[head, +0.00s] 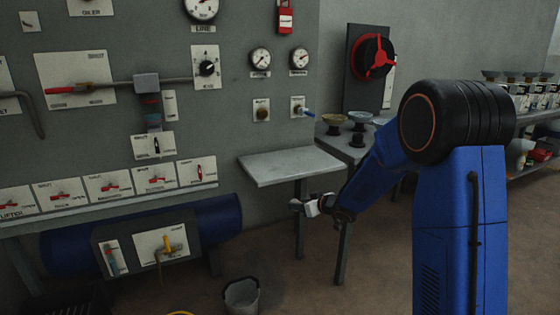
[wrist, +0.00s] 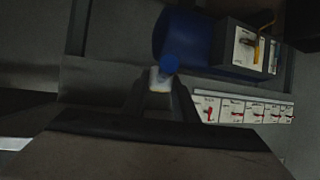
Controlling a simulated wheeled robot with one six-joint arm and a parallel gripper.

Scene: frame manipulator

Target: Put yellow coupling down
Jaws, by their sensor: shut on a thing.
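My gripper (head: 309,206) is low in front of the small grey shelf (head: 290,164), below its top and near its right leg. In the wrist view my gripper (wrist: 162,92) is shut on a small piece, which I take to be the yellow coupling (wrist: 160,80). It shows a pale body, a faint yellowish edge and a round blue end. The dim light leaves its true colour unclear. In the head view only a pale tip shows at the gripper, and the coupling cannot be made out. The shelf top looks empty.
The grey wall panel with gauges and levers stands on the left. Below it are a blue tank (head: 217,219) and a box with a yellow handle (head: 168,243). A bucket (head: 241,296) stands on the floor.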

